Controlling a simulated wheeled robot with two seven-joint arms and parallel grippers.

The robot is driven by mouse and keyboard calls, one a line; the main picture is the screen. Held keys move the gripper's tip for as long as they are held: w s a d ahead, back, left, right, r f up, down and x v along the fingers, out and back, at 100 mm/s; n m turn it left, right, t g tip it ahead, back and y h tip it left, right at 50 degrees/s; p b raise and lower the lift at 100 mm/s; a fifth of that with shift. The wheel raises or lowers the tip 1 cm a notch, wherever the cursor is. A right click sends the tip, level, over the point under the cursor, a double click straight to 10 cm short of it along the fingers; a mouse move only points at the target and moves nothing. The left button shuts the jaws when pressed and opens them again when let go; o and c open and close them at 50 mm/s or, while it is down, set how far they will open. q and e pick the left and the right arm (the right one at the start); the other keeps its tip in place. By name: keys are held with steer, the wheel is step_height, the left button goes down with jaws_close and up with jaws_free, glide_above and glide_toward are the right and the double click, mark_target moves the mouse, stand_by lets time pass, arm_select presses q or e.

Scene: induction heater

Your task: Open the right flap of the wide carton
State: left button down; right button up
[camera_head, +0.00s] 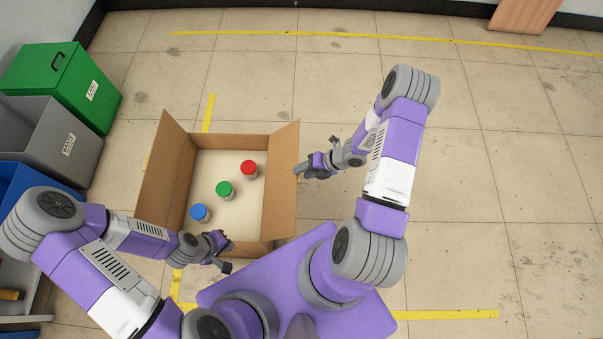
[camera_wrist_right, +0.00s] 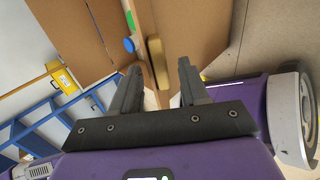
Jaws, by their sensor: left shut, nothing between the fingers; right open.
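The wide carton (camera_head: 228,137) stands open on the floor in the head view. Its right flap (camera_head: 283,185) stands up and leans outward to the right. Its left flap (camera_head: 165,172) leans outward to the left. My right gripper (camera_head: 301,170) is at the outer edge of the right flap, fingers open. In the right wrist view, a tan tab (camera_wrist_right: 157,62) on brown cardboard lies ahead, between the open fingers (camera_wrist_right: 158,88); I cannot tell whether they touch it. My left gripper (camera_head: 229,256) is shut and empty by the carton's near edge.
Jars with red (camera_head: 249,167), green (camera_head: 224,188) and blue (camera_head: 199,212) lids stand inside the carton. Green (camera_head: 60,85), grey (camera_head: 50,140) and blue (camera_head: 30,180) bins line the left side. The floor right of my right arm is clear.

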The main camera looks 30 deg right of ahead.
steer(key=shift+x, duration=0.85)
jaws_close()
